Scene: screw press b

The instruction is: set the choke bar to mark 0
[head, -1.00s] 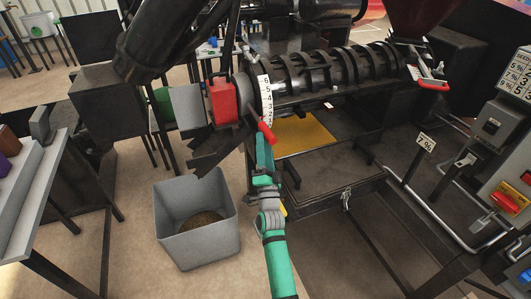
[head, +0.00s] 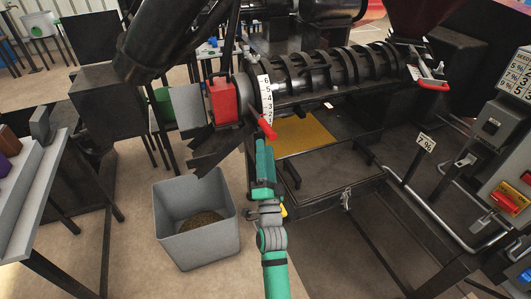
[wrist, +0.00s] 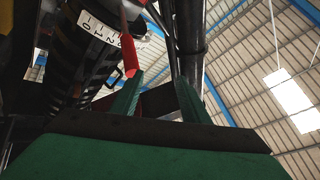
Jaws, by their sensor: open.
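The choke bar's red handle (head: 267,128) hangs at the lower end of the white numbered scale (head: 266,97) on the press's left end. In the wrist view the red handle (wrist: 128,55) hangs beside the low-numbered end of the scale (wrist: 100,28). Exactly which mark the bar meets cannot be told. My green gripper (head: 265,150) is just below the handle in the head view. In the wrist view my gripper's fingers (wrist: 160,98) are spread, with the handle up and left, apart from the space between them.
A grey bin (head: 198,222) with brown material stands below left. A red block (head: 222,101) is just left of the scale. The ribbed press barrel (head: 345,72) runs right. A control panel (head: 505,150) and a metal rail (head: 425,215) are at the right.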

